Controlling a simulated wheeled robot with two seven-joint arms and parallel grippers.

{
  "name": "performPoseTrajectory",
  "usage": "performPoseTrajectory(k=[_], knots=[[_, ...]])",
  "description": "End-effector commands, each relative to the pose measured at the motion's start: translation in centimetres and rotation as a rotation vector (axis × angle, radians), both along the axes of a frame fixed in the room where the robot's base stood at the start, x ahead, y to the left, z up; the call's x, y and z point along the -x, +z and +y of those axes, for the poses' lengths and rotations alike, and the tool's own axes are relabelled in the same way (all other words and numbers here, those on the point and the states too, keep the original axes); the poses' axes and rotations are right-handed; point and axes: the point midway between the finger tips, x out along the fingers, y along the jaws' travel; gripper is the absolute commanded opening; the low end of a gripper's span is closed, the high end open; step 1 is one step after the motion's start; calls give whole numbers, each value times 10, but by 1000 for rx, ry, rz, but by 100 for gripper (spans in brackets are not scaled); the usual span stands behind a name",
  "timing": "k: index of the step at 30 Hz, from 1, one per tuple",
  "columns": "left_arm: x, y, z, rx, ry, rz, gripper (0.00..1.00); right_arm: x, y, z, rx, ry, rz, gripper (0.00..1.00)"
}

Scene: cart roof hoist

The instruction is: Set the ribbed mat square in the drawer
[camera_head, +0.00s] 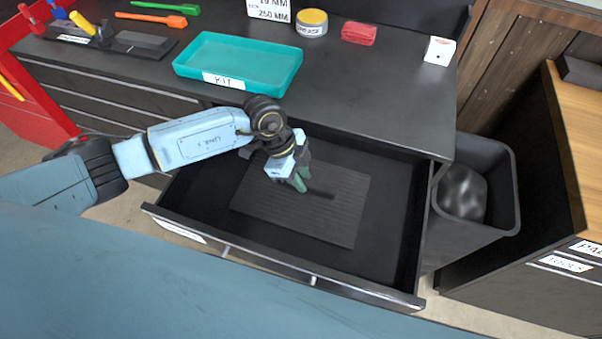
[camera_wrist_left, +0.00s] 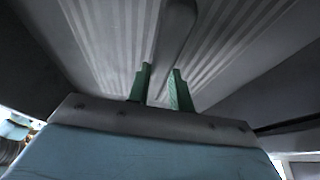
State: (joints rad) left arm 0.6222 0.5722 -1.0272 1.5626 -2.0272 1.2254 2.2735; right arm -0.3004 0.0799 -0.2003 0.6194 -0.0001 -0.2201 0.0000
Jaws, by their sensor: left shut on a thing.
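The dark ribbed mat (camera_head: 340,215) lies inside the open drawer (camera_head: 385,255). Its edges look roughly parallel to the drawer walls, with bare floor between the mat and the right wall. The far left part of the mat is hidden by my arm. My left gripper (camera_head: 301,182) is over the middle of the mat, with its green fingers shut on a raised dark bar (camera_head: 320,194) on the mat. In the left wrist view, the fingers (camera_wrist_left: 160,88) stand either side of this bar (camera_wrist_left: 175,35), with the ribs around it. My right gripper is out of view.
The worktop (camera_head: 375,100) above the drawer holds a teal tray (camera_head: 240,88), a yellow-lidded tin (camera_head: 312,22) and a red block (camera_head: 359,33). A dark bin (camera_head: 495,215) stands right of the drawer, beside a wood-topped cabinet (camera_head: 575,130).

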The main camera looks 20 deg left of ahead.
Motion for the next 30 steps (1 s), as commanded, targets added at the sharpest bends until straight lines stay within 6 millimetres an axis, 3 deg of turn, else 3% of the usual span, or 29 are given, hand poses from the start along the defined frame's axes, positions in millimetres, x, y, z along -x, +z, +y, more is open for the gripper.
performPoseTrajectory(k=[27, 28, 30], knots=[[0, -6, 0, -2, -1, 0, 0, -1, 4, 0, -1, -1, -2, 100], [0, -6, 0, -2, -1, 0, 24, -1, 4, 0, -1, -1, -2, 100], [0, -5, 0, -2, -1, 0, 33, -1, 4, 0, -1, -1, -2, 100]])
